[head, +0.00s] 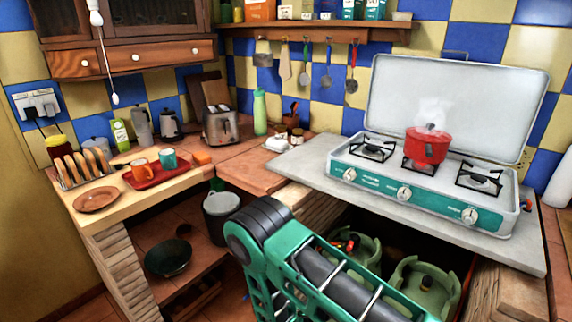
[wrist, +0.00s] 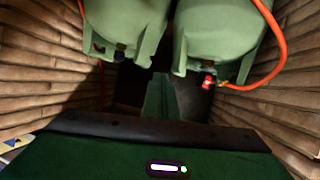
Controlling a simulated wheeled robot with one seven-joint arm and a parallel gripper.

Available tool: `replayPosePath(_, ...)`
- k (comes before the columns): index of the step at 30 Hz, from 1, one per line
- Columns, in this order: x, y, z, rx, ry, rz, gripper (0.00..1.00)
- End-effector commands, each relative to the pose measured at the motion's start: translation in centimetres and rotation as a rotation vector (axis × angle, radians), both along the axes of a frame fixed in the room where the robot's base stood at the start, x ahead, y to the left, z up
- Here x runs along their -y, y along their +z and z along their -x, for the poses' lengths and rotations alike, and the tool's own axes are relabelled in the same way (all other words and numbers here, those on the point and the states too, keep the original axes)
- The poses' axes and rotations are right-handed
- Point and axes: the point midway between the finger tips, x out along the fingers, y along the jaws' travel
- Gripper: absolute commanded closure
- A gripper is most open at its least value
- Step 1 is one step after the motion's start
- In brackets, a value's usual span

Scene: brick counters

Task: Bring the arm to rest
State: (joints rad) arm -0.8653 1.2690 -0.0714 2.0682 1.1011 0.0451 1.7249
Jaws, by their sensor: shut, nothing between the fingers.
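My gripper (wrist: 160,98) shows in the wrist view as a narrow green shape in the middle, its fingers together with nothing between them. It points toward the dark space below the counter, with the green gas bottles beyond it. In the head view my green arm rises from the bottom edge and bends at a dark round joint in front of the counter. The gripper itself is hidden in the head view.
Two green gas bottles (head: 424,285) stand under the stove counter (head: 300,168); an orange hose (wrist: 272,30) runs beside one. Brick walls (wrist: 45,65) flank that space. A stove (head: 400,190) carries a red pot (head: 427,147). A grey bin (head: 221,208) stands left of my arm.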

Motion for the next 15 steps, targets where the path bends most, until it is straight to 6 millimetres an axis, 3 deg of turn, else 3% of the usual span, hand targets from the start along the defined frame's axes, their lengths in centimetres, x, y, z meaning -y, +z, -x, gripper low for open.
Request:
replayPosePath(8, 5.3, 6.3, -0.1, -0.131, -0.174, -0.035, 1.0)
replayPosePath(15, 10.5, 12.1, 1.9, -0.294, -0.306, -0.108, 1.0)
